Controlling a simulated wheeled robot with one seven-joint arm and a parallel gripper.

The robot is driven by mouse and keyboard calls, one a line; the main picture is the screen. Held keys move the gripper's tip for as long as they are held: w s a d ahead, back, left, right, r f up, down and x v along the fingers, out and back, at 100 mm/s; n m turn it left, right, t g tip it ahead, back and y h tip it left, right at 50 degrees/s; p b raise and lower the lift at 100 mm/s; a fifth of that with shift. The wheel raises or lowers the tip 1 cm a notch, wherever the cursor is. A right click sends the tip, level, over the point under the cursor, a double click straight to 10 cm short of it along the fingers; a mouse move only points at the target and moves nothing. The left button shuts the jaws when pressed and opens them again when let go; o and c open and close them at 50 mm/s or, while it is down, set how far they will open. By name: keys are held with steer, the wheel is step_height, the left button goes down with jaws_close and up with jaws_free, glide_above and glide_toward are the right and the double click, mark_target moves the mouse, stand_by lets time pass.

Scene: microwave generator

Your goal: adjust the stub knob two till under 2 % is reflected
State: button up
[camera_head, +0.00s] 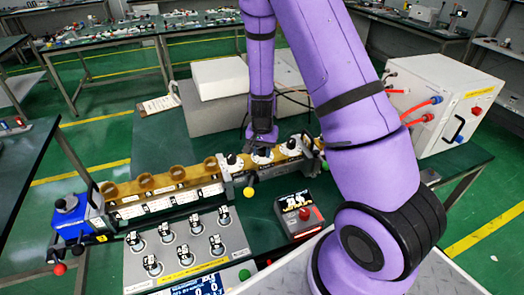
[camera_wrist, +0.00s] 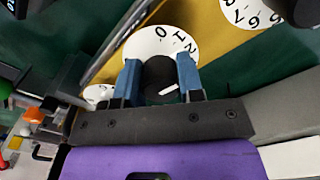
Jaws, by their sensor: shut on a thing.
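My gripper (camera_head: 262,139) points down over the middle of three white dials on the brass-coloured waveguide. In the wrist view, its two blue fingers (camera_wrist: 159,78) are shut on a black round knob with a white pointer line, which is the middle stub knob (camera_wrist: 161,88). The white dial (camera_wrist: 160,42) under it shows the figures 0 and 1 and part of others; my fingers hide the rest. A neighbouring dial (camera_wrist: 252,12) shows at the upper right with 6, 7 and 8. A readout panel (camera_head: 197,286) is at the lower edge of the head view, partly cut off, its reading too small to tell.
A white generator cabinet (camera_head: 450,105) with red cables is at right. White blocks (camera_head: 218,78) stand behind.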

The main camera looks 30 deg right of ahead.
mark_target(262, 148)
steer(key=o, duration=0.9)
step_height(262, 148, up, 11)
steer(key=shift+f, duration=0.1)
stand_by(0.5)
